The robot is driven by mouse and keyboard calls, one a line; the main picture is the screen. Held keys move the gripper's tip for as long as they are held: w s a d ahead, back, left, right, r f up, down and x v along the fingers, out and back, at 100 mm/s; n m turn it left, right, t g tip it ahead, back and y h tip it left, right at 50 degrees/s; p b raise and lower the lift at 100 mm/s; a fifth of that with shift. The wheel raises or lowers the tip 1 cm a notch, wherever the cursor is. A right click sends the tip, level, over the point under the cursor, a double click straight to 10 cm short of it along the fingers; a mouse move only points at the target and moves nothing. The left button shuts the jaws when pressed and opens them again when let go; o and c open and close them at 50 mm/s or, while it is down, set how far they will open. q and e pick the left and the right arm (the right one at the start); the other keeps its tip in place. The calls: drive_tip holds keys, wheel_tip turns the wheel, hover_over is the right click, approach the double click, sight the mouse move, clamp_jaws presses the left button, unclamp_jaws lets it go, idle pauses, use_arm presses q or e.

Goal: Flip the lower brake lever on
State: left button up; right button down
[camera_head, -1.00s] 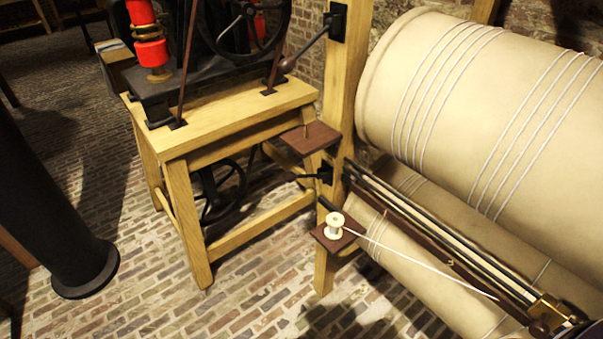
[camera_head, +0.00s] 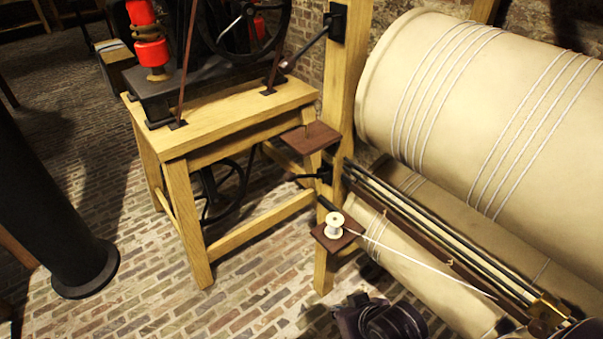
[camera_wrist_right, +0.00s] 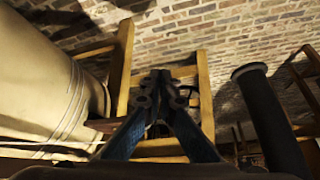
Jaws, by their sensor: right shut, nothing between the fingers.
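The lower brake lever (camera_head: 304,177) is a short dark lever. It sticks out to the left from a black bracket (camera_head: 325,173) low on the wooden post, below a small brown shelf. The upper lever (camera_head: 310,48) slants down and left from a bracket high on the same post. My right gripper (camera_head: 368,308) is at the bottom edge of the head view, below and right of the lower lever and apart from it. In the wrist view its fingers (camera_wrist_right: 156,78) are shut with nothing between them. I cannot make out the lever clearly there. My left gripper is not in view.
Large cream rollers (camera_head: 480,100) fill the right side. A brown shelf with a white spool (camera_head: 334,226) sits on the post between my gripper and the lever. A wooden table (camera_head: 220,115) stands left of the post. Brick floor (camera_head: 220,310) is open at lower left.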

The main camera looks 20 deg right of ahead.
drive_tip(key=w+d+r+m+t+y, duration=0.1)
drive_tip(key=w+r+m+t, duration=0.3)
drive_tip(key=w, duration=0.4)
drive_tip(key=w+d+r+m+t+y, duration=0.1)
drive_tip(key=w+r+t, duration=0.3)
drive_tip(key=w, duration=0.5)
drive_tip(key=w+d+r+m+t, duration=0.2)
drive_tip(key=r, duration=0.3)
drive_tip(key=w+d+r+m+t+y, duration=0.1)
drive_tip(key=w+d+r+m+t, duration=0.1)
drive_tip(key=r, duration=0.3)
drive_tip(key=shift+x, duration=0.8)
drive_tip(key=shift+d, duration=0.2)
hover_over(306, 176)
drive_tip(key=s, duration=0.2)
drive_tip(key=shift+s+a+f+p, duration=0.15)
drive_tip(key=shift+a+f+p, duration=0.2)
drive_tip(key=shift+a+p, duration=0.15)
drive_tip(key=shift+s+a+f+p, duration=0.15)
drive_tip(key=shift+a+f+p, duration=0.2)
drive_tip(key=shift+a, duration=0.25)
drive_tip(key=shift+s, duration=0.1)
